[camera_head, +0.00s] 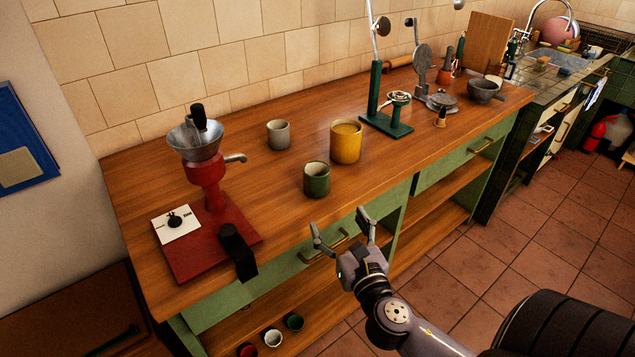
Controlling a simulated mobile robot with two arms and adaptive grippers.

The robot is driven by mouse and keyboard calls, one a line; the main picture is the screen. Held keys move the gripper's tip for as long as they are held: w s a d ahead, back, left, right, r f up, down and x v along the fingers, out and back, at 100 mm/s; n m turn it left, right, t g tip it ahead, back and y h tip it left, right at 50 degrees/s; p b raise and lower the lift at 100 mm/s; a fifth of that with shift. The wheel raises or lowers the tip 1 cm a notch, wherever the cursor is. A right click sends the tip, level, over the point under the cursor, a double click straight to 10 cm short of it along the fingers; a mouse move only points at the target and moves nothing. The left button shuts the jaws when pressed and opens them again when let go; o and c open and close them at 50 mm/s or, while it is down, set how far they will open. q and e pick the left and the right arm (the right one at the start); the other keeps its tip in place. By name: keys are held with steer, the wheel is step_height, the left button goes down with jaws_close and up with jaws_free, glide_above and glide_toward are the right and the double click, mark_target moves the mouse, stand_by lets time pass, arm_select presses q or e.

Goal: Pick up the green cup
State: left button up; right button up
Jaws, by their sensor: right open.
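The green cup (316,180) stands upright on the wooden counter (275,215), close to its front edge. My right gripper (338,222) comes in from the lower right. Its two fingers are spread apart and empty. The fingers point toward the counter, just in front of and a little right of the green cup, apart from it in the picture. My left gripper does not show.
A yellow cup (346,142) stands behind and right of the green cup, and a grey cup (278,134) behind left. A red grinder (206,185) stands left. A green-based stand (385,125) stands right. Small cups (272,338) sit on the lower shelf.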

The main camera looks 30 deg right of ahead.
mark_target(318, 185)
steer(key=p+x, duration=0.1)
steer(key=x, duration=1)
steer(key=shift+w+p, duration=0.3)
steer(key=shift+p, duration=0.05)
steer(key=shift+d+r+p+x, duration=0.1)
steer(key=shift+d+p+x, duration=0.1)
steer(key=shift+x, duration=1.15)
steer(key=shift+d+r+p+x, duration=0.1)
steer(key=shift+d+p+x, duration=0.1)
steer(key=shift+x, duration=1.15)
steer(key=shift+s, duration=0.2)
steer(key=shift+c, duration=0.3)
steer(key=c, duration=1.2)
steer(key=shift+c, duration=0.5)
steer(key=shift+r, duration=0.15)
